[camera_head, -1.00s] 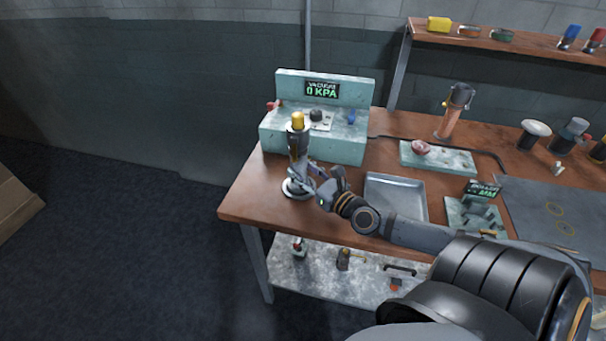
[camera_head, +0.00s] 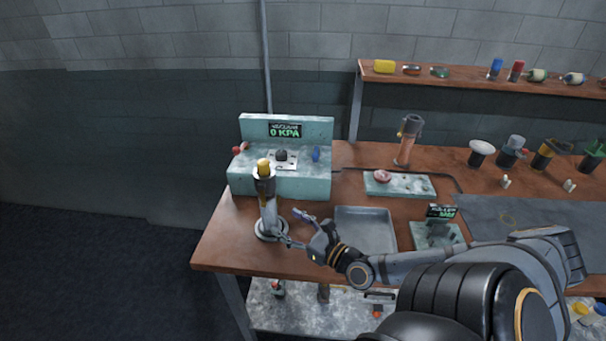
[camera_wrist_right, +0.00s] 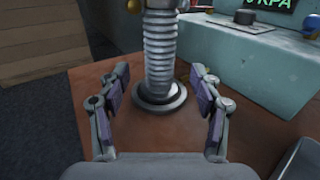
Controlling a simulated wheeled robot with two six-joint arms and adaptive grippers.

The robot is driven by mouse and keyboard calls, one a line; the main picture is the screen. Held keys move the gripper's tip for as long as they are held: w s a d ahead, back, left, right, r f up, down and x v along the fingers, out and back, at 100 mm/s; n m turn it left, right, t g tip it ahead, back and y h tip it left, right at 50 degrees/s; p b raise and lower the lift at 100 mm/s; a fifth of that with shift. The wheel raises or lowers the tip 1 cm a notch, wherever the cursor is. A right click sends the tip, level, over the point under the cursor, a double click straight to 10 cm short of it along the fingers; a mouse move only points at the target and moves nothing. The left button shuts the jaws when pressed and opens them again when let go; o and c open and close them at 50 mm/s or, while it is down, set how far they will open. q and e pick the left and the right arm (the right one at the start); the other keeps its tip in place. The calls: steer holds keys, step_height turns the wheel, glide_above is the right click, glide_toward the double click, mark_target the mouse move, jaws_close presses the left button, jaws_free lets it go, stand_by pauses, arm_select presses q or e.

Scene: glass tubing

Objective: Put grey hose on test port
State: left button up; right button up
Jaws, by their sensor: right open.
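The grey ribbed hose (camera_head: 268,212) stands upright, tilted slightly, at the table's left front, with its foot at a round dark base (camera_wrist_right: 159,97). A dark collar and a yellow cap (camera_head: 263,167) show at its top end. Just behind stands a pale green test station (camera_head: 310,185) reading 0 KPA, with a black knob, a red part and a blue part; I cannot tell which part is the test port. My right gripper (camera_head: 294,228) is open and empty, right of the hose. In the right wrist view the hose (camera_wrist_right: 160,50) stands beyond and between the spread fingers, apart from them.
A grey metal tray (camera_head: 365,232) lies right of my gripper. Further right are a small gauge stand (camera_head: 438,234), a green plate with a pink piece (camera_head: 400,185) and an orange-brown upright part (camera_head: 405,145). A shelf (camera_head: 470,78) with small items runs behind.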

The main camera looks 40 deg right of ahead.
steer(key=s, duration=0.2)
steer(key=s+p, duration=0.1)
steer(key=s, duration=0.2)
steer(key=shift+s+d+p, duration=0.35)
steer(key=shift+s+p, duration=0.05)
arm_select(q)
step_height(320, 180, up, 3)
steer(key=shift+f, duration=0.1)
